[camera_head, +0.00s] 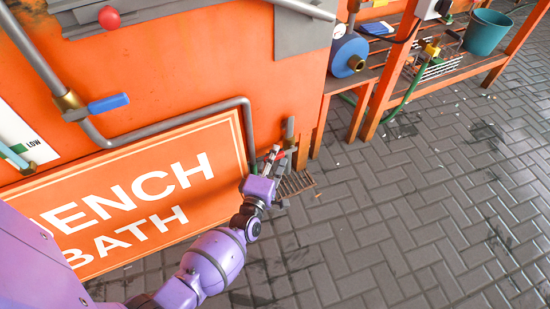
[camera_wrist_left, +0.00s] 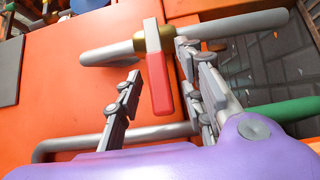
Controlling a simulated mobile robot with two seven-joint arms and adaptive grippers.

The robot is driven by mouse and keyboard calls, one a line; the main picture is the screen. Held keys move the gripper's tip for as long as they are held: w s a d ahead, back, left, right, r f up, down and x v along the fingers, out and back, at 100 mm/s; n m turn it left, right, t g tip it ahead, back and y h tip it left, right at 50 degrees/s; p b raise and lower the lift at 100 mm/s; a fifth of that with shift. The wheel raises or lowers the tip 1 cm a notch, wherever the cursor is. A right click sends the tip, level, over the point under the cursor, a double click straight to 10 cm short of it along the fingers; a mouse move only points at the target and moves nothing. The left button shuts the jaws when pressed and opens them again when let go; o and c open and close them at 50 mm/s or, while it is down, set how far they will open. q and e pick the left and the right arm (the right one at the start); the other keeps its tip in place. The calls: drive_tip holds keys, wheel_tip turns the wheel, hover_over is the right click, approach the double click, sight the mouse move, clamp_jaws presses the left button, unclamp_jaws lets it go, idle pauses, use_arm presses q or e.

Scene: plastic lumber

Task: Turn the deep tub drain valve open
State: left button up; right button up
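The drain valve has a flat red handle (camera_wrist_left: 160,82) with a grey top edge and a brass body (camera_wrist_left: 152,40) on a grey pipe (camera_wrist_left: 240,25). In the head view the red handle (camera_head: 281,156) shows only as a small patch by the gripper, near the tub's lower right corner. My left gripper (camera_wrist_left: 158,62) is open, with a finger on each side of the handle. The handle lies nearer the right-hand finger; I cannot tell whether they touch. In the head view my left gripper (camera_head: 272,160) is partly in front of the valve. My right gripper is not in view.
A blue-handled valve (camera_head: 108,103) sits on the orange tub wall, above the white-lettered sign (camera_head: 130,200). A bent grey pipe (camera_head: 190,117) runs beside the gripper. A floor grate (camera_head: 297,184) lies below. The paved floor (camera_head: 400,220) to the right is clear.

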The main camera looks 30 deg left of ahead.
use_arm(q)
drive_tip(key=shift+w, duration=0.25)
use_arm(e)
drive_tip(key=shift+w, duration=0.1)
use_arm(q)
drive_tip(key=shift+c, duration=0.4)
clamp_jaws()
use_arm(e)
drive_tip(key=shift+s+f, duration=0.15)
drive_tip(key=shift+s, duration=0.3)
